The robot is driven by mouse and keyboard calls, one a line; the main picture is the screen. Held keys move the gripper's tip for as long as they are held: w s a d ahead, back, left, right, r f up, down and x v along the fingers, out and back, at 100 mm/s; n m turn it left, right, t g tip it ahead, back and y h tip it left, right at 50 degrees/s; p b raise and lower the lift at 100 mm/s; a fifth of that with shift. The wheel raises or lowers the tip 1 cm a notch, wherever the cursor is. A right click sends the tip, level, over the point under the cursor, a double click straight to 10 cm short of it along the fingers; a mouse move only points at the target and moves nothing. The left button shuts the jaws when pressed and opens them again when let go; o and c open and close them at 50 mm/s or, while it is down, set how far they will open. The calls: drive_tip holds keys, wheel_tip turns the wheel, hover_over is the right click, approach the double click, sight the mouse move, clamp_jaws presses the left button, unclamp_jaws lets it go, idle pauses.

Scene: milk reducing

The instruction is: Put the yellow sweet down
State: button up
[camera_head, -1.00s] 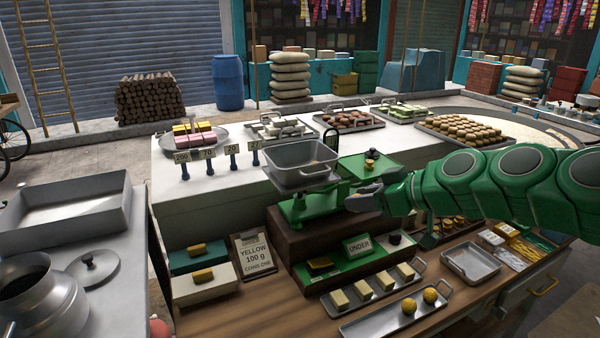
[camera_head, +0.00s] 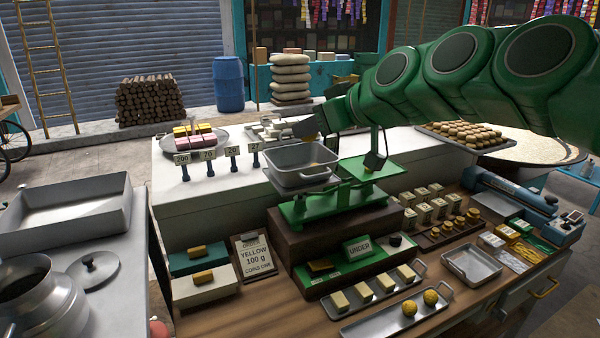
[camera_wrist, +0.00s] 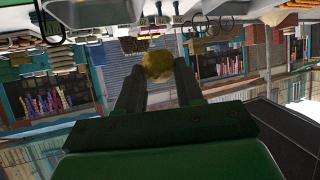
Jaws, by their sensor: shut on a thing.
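My gripper (camera_head: 304,130) is shut on a yellow sweet, a rounded yellow ball. The sweet shows between the two dark fingers in the wrist view (camera_wrist: 157,66), and its lower part shows in the head view (camera_head: 309,138). My gripper hangs above the grey metal pan (camera_head: 302,178) of the green scale (camera_head: 335,203), near the pan's back edge, with the sweet apart from the pan floor. The pan looks empty. My arm crosses the upper right and hides part of the counter behind the scale.
A sign reading YELLOW 100 g (camera_head: 254,257) stands left of the scale. Small price signs (camera_head: 208,155) stand behind left. An UNDER sign (camera_head: 358,249) stands in front. An empty tray (camera_head: 471,264) lies right.

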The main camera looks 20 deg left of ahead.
drive_tip(key=w+a+f, duration=0.2)
drive_tip(key=w+f, duration=0.1)
drive_tip(key=w, duration=0.1)
drive_tip(key=w+a+f, duration=0.5)
drive_tip(key=w+f, duration=0.1)
drive_tip(key=w, duration=0.1)
drive_tip(key=shift+w+a+f, duration=0.3)
drive_tip(key=shift+a+f, duration=0.05)
drive_tip(key=shift+f, duration=1.6)
